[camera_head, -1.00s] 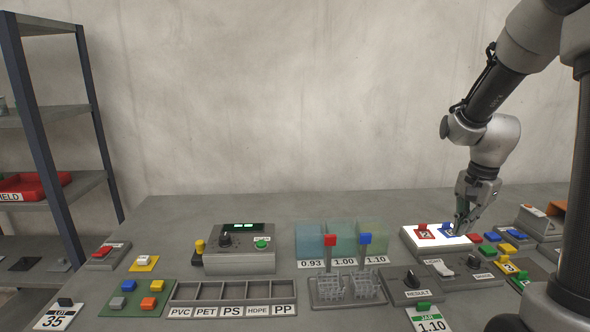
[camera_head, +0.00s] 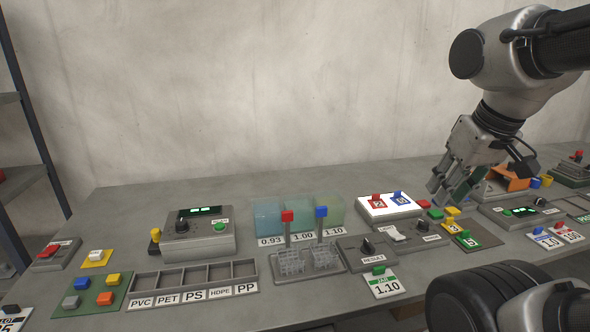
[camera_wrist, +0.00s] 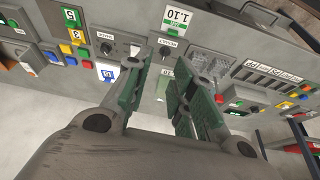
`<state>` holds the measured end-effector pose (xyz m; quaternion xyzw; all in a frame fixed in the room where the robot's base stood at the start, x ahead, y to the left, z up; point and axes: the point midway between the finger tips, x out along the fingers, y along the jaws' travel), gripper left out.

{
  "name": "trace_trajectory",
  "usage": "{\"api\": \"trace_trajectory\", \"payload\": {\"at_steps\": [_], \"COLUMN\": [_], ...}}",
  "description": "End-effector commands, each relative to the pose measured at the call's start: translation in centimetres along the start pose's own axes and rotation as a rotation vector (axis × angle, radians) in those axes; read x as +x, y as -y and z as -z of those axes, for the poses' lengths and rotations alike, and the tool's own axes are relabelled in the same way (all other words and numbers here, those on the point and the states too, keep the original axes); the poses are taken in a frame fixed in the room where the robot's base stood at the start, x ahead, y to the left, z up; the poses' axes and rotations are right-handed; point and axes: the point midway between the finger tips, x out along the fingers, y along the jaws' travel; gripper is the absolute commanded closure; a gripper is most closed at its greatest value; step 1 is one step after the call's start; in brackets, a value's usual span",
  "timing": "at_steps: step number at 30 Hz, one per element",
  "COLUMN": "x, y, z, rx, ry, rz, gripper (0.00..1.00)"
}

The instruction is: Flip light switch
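The light switch looks to be the white rocker (camera_head: 396,233) on a grey panel in front of the glowing white light box (camera_head: 388,212); its label is too small to read surely. The same white rocker shows in the wrist view (camera_wrist: 135,49), just above the left finger's tip. My gripper (camera_head: 452,192) hangs over the table, right of and behind the rocker, apart from it. In the wrist view my gripper (camera_wrist: 163,90) has its two green-padded fingers apart, with nothing held between them.
Red (camera_head: 376,201) and blue (camera_head: 399,199) tagged blocks sit on the light box. Dark knobs stand on both sides of the rocker, one left (camera_head: 368,247) and one right (camera_head: 422,225). Colored blocks (camera_head: 451,214) lie below my gripper.

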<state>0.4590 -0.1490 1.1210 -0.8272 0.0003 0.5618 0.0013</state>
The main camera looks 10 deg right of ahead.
Motion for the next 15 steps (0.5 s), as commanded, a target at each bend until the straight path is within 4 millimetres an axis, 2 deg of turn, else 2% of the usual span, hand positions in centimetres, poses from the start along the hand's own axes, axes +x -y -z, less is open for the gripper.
{"api": "trace_trajectory", "payload": {"at_steps": [1,3,7,11,15], "x": [0.0,0.1,1.4,4.0,7.7], "y": [0.0,-0.1,-0.3,-0.9,-1.8], "z": [0.0,0.0,-0.2,0.3,2.5], "rx": [-0.001,0.003,0.016,0.040,0.067], "ry": [0.002,0.003,0.068,0.200,0.336], "rz": [0.001,-0.001,-0.005,-0.011,-0.015], "gripper": [0.60,0.48,0.48,0.48,0.48]}}
